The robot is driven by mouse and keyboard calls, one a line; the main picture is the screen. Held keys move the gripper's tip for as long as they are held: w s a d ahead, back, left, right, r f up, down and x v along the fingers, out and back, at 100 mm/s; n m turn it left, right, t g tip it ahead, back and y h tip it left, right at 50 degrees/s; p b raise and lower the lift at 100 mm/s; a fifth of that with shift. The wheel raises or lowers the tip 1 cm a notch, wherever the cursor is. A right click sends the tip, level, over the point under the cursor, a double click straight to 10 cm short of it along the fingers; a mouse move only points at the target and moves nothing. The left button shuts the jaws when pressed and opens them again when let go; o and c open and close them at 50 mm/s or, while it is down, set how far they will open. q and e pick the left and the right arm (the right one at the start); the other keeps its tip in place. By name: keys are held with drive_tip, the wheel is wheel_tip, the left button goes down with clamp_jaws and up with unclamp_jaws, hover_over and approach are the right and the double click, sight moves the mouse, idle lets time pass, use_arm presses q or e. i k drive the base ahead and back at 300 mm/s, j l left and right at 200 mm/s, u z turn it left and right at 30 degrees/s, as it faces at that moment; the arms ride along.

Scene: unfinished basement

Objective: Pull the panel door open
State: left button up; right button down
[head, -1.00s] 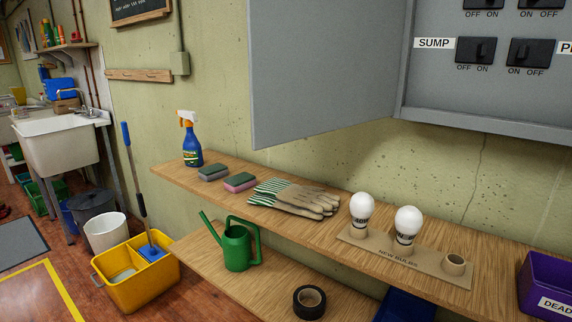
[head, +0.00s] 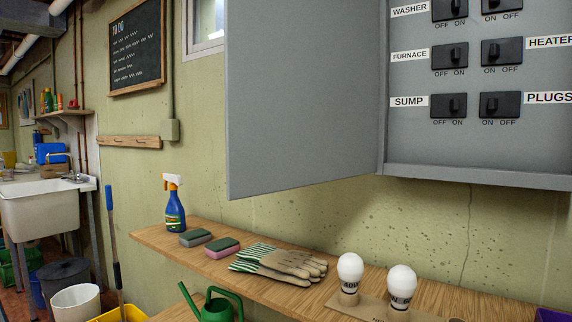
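The grey panel door (head: 303,100) hangs open on the wall in the head view, swung out to the left of the panel box (head: 480,177). Inside the box are black switches (head: 449,57) labelled washer, furnace, sump, heater and plugs. The door's hinge side meets the box at its left edge. The tops of the door and box are cut off by the frame. Neither of my grippers shows in the head view.
A wooden shelf (head: 216,262) runs below the panel, with a spray bottle (head: 175,208), sponges (head: 222,247), striped gloves (head: 283,263) and two bulbs (head: 350,278). A green watering can (head: 217,308) is lower. A sink (head: 40,212) stands at the left.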

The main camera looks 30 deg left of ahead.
sight(301, 91)
drive_tip(key=j+z, duration=0.8)
drive_tip(key=j, duration=0.2)
drive_tip(key=j+z, duration=0.35)
drive_tip(key=j, duration=0.15)
